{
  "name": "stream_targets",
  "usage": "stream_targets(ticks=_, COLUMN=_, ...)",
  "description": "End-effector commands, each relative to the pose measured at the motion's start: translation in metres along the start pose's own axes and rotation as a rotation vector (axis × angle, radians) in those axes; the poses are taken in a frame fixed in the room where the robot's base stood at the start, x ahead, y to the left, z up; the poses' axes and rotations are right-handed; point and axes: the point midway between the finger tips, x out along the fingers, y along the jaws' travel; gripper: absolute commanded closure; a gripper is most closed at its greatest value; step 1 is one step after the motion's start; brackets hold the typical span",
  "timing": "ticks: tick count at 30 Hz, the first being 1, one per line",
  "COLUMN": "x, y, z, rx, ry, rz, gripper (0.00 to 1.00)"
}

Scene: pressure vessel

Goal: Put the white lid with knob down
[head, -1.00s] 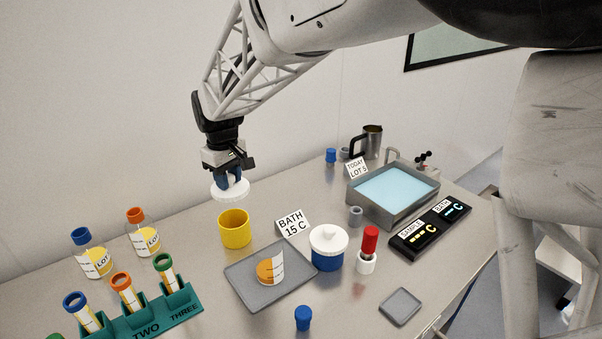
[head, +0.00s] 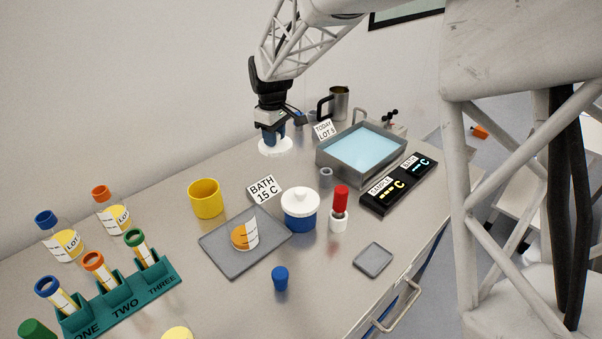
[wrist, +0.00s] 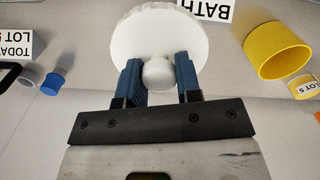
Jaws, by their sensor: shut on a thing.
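The white lid with knob (head: 275,149) hangs from my gripper (head: 272,136) at the back of the bench, between the yellow cup and the bath tray. In the wrist view the lid's round disc (wrist: 160,35) shows beyond the blue fingers. My gripper (wrist: 158,75) is shut on its knob (wrist: 158,73), one finger on each side. In the head view the lid looks close to the bench top; I cannot tell whether it touches. The yellow cup (head: 205,199) stands open to the left of it.
The grey bath tray (head: 337,167) with blue liquid is right of my gripper. The TODAY LOT 5 card (head: 324,130) and steel jug (head: 339,103) stand behind. The BATH 15 C card (head: 265,190) is in front. Bench left of the lid is clear.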

Motion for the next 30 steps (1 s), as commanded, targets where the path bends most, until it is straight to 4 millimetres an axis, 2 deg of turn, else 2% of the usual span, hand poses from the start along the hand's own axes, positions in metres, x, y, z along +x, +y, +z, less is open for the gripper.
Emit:
stream_targets(ticks=1, x=0.003, y=0.011, z=0.008, rx=0.005, ry=0.0, rz=0.0, gripper=0.9)
stream_targets(ticks=6, x=0.01, y=0.04, z=0.029, rx=0.007, ry=-0.001, rz=0.0, gripper=0.9)
stream_targets(ticks=12, x=0.015, y=0.058, z=0.044, rx=0.007, ry=-0.001, rz=-0.001, gripper=0.9)
stream_targets(ticks=26, x=0.017, y=0.061, z=0.047, rx=0.006, ry=0.0, rz=0.0, gripper=0.9)
stream_targets(ticks=30, x=0.022, y=0.061, z=0.047, rx=0.006, ry=-0.001, rz=-0.001, gripper=0.9)
